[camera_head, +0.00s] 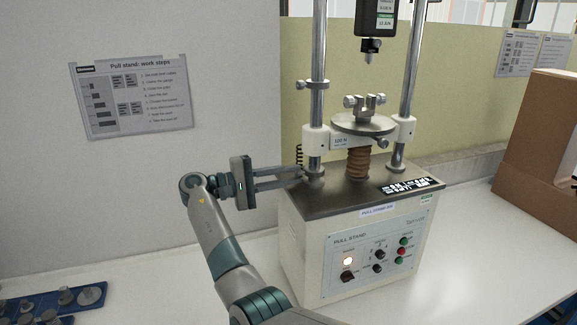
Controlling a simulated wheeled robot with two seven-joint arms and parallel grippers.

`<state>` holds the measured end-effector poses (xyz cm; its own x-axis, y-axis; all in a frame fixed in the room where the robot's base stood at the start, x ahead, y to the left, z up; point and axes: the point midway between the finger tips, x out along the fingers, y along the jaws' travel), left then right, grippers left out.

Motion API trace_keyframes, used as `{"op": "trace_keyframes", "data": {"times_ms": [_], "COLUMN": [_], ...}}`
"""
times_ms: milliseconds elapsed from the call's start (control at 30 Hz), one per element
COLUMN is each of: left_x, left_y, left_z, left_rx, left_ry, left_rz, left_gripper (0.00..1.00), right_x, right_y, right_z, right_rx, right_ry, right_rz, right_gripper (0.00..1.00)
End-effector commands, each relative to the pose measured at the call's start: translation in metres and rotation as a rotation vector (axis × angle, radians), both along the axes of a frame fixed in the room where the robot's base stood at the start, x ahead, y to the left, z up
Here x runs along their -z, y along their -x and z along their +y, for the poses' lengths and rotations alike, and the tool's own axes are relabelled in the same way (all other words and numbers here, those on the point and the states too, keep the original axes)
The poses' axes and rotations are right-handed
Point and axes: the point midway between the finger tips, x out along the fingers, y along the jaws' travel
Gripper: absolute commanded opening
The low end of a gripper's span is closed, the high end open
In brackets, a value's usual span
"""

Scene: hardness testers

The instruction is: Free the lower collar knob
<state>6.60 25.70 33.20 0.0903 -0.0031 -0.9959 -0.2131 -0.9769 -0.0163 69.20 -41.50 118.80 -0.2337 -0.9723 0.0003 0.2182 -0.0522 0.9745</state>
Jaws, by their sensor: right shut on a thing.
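The pull stand (360,245) is a pale cabinet with a dark top and two steel columns. A lower collar (315,171) sits at the foot of the left column. My right gripper (300,173) reaches in from the left with its fingers level. It is shut on the lower collar knob at the collar's left side, and the fingertips hide most of the knob. An upper collar (313,85) with small side knobs sits higher on the same column. My left gripper is not in view.
A white crosshead (345,139) with a round plate and clamp spans the columns above a brown bellows (358,163). A force gauge (376,18) hangs above. A cardboard box (545,135) stands right. A blue parts tray (50,304) lies lower left.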

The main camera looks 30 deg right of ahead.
Motion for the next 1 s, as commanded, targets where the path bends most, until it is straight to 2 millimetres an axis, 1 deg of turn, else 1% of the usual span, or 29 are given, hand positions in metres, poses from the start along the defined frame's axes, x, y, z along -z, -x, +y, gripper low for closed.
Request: {"op": "trace_keyframes", "data": {"times_ms": [33, 700, 1000], "left_x": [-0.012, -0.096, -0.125], "left_y": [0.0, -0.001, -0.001], "left_z": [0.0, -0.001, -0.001], "left_rx": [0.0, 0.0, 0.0], "left_ry": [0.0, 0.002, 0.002], "left_rz": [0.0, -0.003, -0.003], "left_gripper": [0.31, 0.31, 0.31], "right_x": [-0.006, -0.007, -0.005], "right_y": [-0.001, 0.0, 0.0], "right_z": [0.0, 0.0, 0.0], "right_rx": [-0.002, -0.001, 0.0], "right_ry": [-0.01, -0.157, -0.212], "right_rz": [0.044, 0.662, 0.89], "right_gripper": [0.0, 0.0, 0.0]}}
